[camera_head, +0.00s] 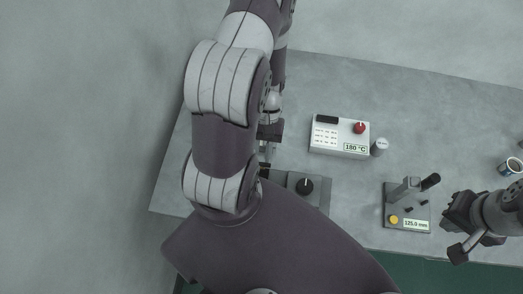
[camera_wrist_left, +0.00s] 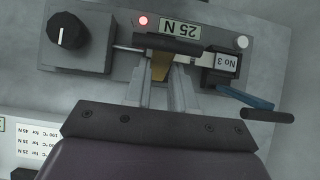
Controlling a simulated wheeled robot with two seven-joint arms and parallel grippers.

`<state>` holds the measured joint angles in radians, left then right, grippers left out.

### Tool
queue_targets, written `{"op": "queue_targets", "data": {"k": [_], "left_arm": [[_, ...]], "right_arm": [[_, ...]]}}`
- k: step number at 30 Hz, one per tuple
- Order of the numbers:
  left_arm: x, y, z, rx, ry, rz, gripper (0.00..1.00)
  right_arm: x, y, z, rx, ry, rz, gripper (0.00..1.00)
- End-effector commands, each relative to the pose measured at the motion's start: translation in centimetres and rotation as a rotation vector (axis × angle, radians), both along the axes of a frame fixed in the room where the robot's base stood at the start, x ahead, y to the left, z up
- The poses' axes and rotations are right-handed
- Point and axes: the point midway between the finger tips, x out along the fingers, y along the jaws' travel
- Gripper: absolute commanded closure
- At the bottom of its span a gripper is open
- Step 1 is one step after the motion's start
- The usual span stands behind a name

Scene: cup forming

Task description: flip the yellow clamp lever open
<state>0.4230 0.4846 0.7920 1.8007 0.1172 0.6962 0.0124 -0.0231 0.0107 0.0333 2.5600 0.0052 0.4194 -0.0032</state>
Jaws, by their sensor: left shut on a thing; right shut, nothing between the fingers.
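In the left wrist view, the yellow clamp lever (camera_wrist_left: 160,68) sits between the two grey fingers of my left gripper (camera_wrist_left: 158,80), which is shut on it. The lever's far end meets a dark bar on the grey clamp unit (camera_wrist_left: 95,62), under a "25 N" label. In the head view, my left arm covers most of this unit; its black knob (camera_head: 304,186) shows, and my left gripper (camera_head: 266,158) is partly hidden. My right gripper (camera_head: 458,252) is shut and empty at the right, apart from the clamp.
A white control box (camera_head: 325,134) reading "180 °C" stands behind the clamp unit, with a small cylinder (camera_head: 379,147) beside it. A gauge block (camera_head: 393,196) reading "125.0 mm" is to the right. A mug (camera_head: 511,166) is at the far right.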

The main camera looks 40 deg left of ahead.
Motion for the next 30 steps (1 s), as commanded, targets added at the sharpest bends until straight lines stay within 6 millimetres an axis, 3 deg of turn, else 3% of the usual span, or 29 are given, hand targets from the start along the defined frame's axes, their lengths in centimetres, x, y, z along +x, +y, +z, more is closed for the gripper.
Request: {"op": "queue_targets", "data": {"k": [17,18,20,30], "left_arm": [[0.25,0.12,-0.34,0.006,-0.011,0.001,1.0],[0.25,0.12,-0.34,0.006,-0.011,0.001,0.69],[0.21,0.11,-0.32,0.005,-0.01,0.001,0.49],[0.27,0.15,0.06,0.003,-0.005,0.0,0.49]], "right_arm": [[0.0,0.0,-0.16,0.0,0.0,0.0,1.0],[0.0,0.0,-0.16,0.0,0.0,0.0,1.0],[0.0,0.0,-0.15,0.0,0.0,0.0,1.0],[0.0,0.0,-0.15,0.0,0.0,0.0,1.0]]}}
